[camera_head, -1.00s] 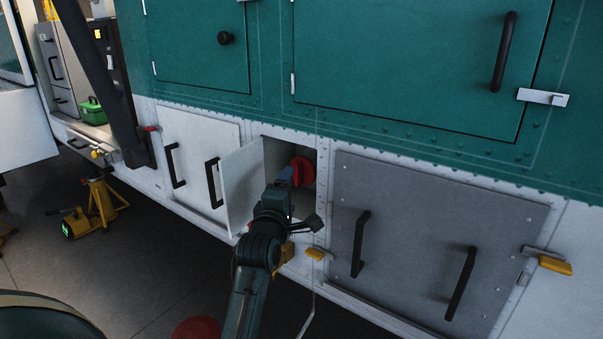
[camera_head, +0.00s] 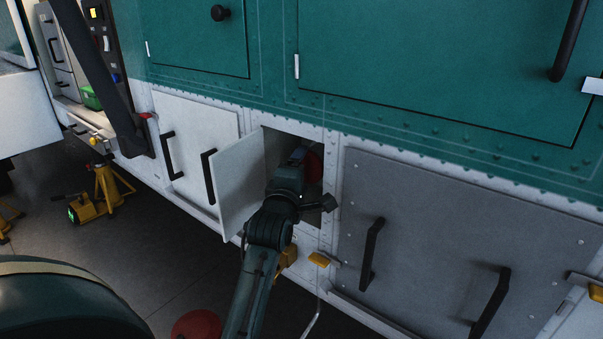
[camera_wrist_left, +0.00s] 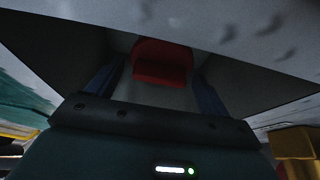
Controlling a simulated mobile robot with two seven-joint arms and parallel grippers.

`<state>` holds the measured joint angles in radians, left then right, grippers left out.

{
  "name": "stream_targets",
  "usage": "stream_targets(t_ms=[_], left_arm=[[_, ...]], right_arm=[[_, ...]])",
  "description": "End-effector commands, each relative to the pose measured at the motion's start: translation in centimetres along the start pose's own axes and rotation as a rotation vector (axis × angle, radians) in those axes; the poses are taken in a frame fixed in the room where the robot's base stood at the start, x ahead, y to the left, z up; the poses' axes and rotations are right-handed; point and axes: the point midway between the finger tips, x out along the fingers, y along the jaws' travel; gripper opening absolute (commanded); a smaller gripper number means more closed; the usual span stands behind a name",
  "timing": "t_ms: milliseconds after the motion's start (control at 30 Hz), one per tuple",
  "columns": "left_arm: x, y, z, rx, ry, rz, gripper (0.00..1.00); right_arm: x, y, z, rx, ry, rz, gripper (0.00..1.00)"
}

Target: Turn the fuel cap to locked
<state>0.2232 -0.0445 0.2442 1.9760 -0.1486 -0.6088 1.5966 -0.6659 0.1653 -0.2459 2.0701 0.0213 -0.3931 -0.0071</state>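The red fuel cap (camera_head: 314,167) sits inside an open recess in the white lower panel, partly hidden by my left gripper (camera_head: 299,157). The recess door (camera_head: 238,184) stands open on the left side. My left arm reaches up from below, with its gripper inside the opening. In the left wrist view, the red cap (camera_wrist_left: 162,62) shows ahead, between the two blue fingers of the gripper (camera_wrist_left: 160,80). The fingers are apart, with gaps visible on both sides of the cap. Any locked marking on the cap cannot be seen. My right gripper is not in view.
A grey panel (camera_head: 430,240) with black handles is right of the recess, and a yellow latch (camera_head: 320,259) lies just below it. A white panel (camera_head: 190,130) is to the left. A yellow jack (camera_head: 100,195) and a red round object (camera_head: 196,326) are below.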

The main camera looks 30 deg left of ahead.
Motion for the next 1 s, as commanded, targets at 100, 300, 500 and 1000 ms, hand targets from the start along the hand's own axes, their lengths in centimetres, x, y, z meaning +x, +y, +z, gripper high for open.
stream_targets(t_ms=[100, 300, 500, 1000], left_arm=[[0.00, -0.01, -0.01, 0.000, 0.000, 0.000, 0.73], [0.01, -0.01, -0.01, 0.000, 0.000, 0.000, 0.57], [0.02, -0.01, -0.01, 0.000, 0.000, 0.000, 0.45], [0.07, -0.29, -0.05, 0.170, 0.001, 0.070, 0.45]], right_arm=[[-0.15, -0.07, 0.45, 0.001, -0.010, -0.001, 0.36], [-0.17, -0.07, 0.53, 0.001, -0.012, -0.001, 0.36], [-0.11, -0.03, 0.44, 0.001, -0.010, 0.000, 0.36], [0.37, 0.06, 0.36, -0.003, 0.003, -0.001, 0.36]])
